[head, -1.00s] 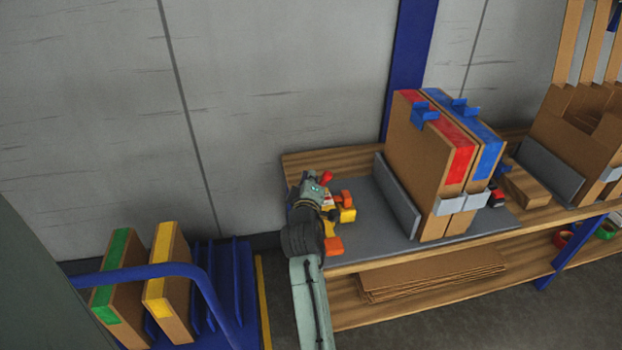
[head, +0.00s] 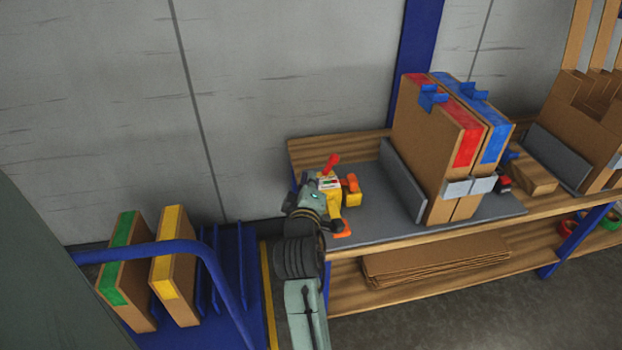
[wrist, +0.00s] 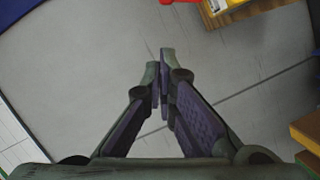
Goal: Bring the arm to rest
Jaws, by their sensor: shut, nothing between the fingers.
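My gripper (wrist: 162,85) shows in the wrist view with its two fingers brought together and nothing between them. In the head view my arm rises from the bottom middle to the left end of the wooden workbench (head: 360,147). The gripper's fingers are hard to make out there, hidden by the wrist. A yellow and orange tool with a red handle (head: 352,198) stands on the bench's grey mat (head: 385,215), just beyond my wrist.
Two boxes with red tape (head: 466,148) and blue tape (head: 497,142) stand upright on the bench. At left, boxes with green tape (head: 112,287) and yellow tape (head: 163,278) stand in a blue rack (head: 232,270). Flat cardboard (head: 430,262) lies on the lower shelf.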

